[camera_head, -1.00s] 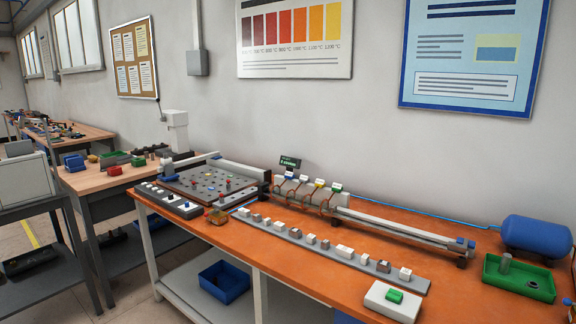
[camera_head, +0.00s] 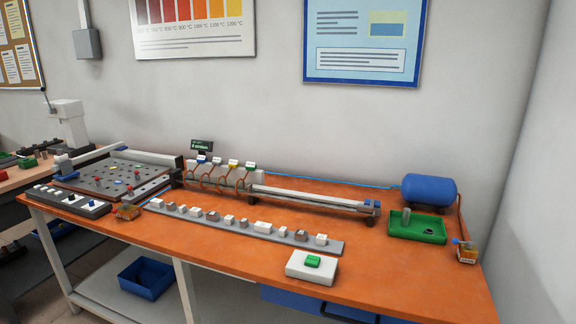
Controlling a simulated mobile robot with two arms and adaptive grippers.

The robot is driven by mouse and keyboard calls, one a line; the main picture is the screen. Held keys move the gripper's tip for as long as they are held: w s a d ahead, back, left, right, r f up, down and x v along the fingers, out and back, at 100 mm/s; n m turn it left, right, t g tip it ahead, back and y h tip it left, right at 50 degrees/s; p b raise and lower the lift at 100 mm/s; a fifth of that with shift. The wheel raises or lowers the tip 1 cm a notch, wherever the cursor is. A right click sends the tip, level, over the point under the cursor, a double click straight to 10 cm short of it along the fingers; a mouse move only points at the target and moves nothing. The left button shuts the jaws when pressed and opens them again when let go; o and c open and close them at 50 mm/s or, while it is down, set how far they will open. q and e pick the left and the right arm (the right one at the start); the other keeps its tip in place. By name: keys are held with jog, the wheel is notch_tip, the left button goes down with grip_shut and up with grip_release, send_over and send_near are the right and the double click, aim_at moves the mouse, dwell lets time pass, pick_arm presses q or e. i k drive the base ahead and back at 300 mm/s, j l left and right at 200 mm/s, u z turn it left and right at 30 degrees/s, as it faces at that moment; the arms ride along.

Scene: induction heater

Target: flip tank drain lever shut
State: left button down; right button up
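A blue tank (camera_head: 429,189) lies on its side at the right end of the orange workbench, near the wall. An orange pipe (camera_head: 461,218) runs from the tank's right end down toward a small amber box (camera_head: 467,253) at the bench's right edge. A small blue part (camera_head: 456,241) sticks out at the left of this box. It may be the drain lever, but it is too small to tell its shape or position. Neither of my grippers is in view.
A green tray (camera_head: 405,235) with a grey cylinder stands in front of the tank. A white box with a green button (camera_head: 312,262) sits at the front edge. A grey strip (camera_head: 250,232) with several small blocks and a long rail (camera_head: 315,200) cross the bench. Bare orange bench lies front right.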

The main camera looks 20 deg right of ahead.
aim_at(469, 244)
jog(key=z, duration=1.65)
